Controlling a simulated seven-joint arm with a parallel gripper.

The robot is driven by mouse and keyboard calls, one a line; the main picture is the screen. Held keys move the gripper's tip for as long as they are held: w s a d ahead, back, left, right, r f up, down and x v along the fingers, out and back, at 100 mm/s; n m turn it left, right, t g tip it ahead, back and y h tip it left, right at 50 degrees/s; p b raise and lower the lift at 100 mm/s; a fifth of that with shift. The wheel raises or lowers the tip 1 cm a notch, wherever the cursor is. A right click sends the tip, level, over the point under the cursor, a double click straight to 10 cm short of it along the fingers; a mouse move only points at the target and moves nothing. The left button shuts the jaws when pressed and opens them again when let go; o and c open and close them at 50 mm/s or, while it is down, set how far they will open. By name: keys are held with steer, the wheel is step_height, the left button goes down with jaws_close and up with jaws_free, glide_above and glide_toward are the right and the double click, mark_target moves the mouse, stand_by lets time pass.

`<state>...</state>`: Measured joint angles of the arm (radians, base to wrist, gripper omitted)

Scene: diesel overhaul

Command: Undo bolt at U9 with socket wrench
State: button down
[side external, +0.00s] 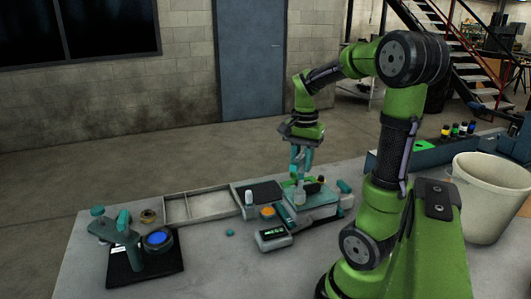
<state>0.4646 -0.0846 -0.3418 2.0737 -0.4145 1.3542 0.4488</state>
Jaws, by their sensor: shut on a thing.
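My gripper (299,172) points down over the teal and grey fixture (312,207) on the right half of the bench. Its teal fingers are shut on a small upright tool, which looks like the socket wrench, though its shape is hard to make out. The tool's lower end is close to the top of the fixture; I cannot tell whether it touches. Green and dark small parts crowd the fixture top around it. The bolt at U9 is too small or hidden to pick out.
A shallow grey tray (166,208) with compartments lies left of the fixture. A small display box (273,239) stands in front. A teal stand with a blue button (158,239) sits on a black mat at left. A white bucket (489,195) stands at right.

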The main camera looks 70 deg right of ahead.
steer(key=n, duration=0.7)
steer(key=shift+n, duration=0.4)
steer(key=n, duration=0.4)
steer(key=shift+r, duration=0.1)
steer(key=n, duration=0.4)
steer(key=c, duration=1.6)
jaws_free()
jaws_close()
steer(key=shift+r, duration=0.1)
steer(key=shift+r, duration=1.7)
